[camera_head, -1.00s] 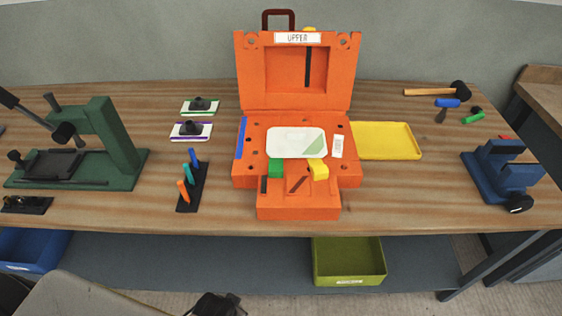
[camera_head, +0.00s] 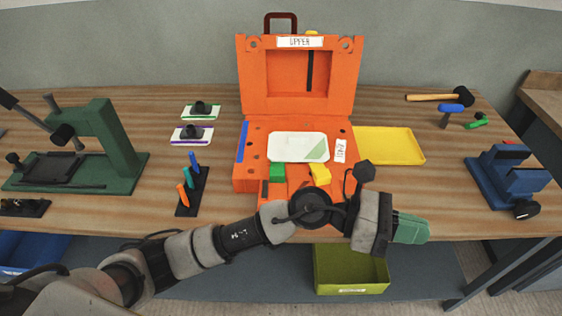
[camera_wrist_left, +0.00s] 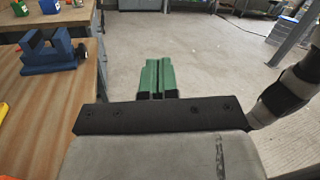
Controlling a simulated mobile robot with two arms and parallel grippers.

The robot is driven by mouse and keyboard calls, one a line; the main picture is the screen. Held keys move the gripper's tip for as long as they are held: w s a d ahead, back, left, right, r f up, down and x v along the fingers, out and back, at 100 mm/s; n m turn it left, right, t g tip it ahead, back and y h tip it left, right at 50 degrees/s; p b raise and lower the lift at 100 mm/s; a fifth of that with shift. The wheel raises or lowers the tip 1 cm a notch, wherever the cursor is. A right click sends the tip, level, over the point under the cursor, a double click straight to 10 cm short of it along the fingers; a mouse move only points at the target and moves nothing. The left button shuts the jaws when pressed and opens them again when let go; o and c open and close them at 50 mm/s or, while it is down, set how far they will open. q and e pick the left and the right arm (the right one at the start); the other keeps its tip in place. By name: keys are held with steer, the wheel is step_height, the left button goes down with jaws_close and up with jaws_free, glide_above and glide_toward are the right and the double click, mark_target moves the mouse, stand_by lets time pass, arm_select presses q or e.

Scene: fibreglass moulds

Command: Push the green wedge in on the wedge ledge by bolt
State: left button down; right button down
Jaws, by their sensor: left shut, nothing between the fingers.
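The green wedge (camera_head: 277,172) is a small block at the front edge of the open orange mould's lower half (camera_head: 347,176), left of centre. A yellow wedge (camera_head: 320,174) sits to its right. The front ledge below them is mostly hidden behind my left arm, and I cannot make out a bolt. My left gripper (camera_head: 411,228) has green fingers, shut and empty, over the table's front edge, right of and apart from the mould. In the left wrist view the shut fingers (camera_wrist_left: 156,78) point out over bare floor. My right gripper is not in view.
The raised upper mould half (camera_head: 258,90) stands behind. A yellow tray (camera_head: 400,158) lies right of the mould, a blue vise (camera_head: 500,180) farther right. A rack with upright coloured pins (camera_head: 205,185) and a green press (camera_head: 110,150) stand left. An olive bin (camera_head: 335,277) is below the table.

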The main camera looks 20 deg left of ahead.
mark_target(280, 169)
arm_select(q)
steer(key=w+a+f+m+y, duration=0.3)
steer(key=a+f+m+y, duration=0.1)
steer(key=f+m+y, duration=0.15)
steer(key=w+a+f+m+y, duration=0.2)
steer(key=a+f+m+y, duration=0.15)
steer(key=f+y, duration=0.35)
steer(key=w+a+y, duration=0.2)
steer(key=a, duration=0.2)
steer(key=w+a+m+t+y, duration=0.1)
steer(key=w+a+y, duration=0.2)
steer(key=a, duration=0.1)
steer(key=w+a+y, duration=0.2)
steer(key=a, duration=0.2)
steer(key=shift+w+r+t+y, duration=0.15)
steer(key=shift+w+t+y, duration=0.15)
steer(key=shift+w+y, duration=0.1)
steer(key=w+a+p, duration=0.1)
steer(key=w+a, duration=0.2)
steer(key=a, duration=0.1)
steer(key=w+a+p, duration=0.2)
steer(key=w+a, duration=0.2)
steer(key=shift+w+a+p, duration=0.15)
steer(key=shift+w+p, duration=0.05)
steer(key=shift+p, duration=0.1)
steer(key=shift+w+f, duration=0.1)
steer(key=shift+f, duration=0.8)
steer(key=shift+s, duration=0.2)
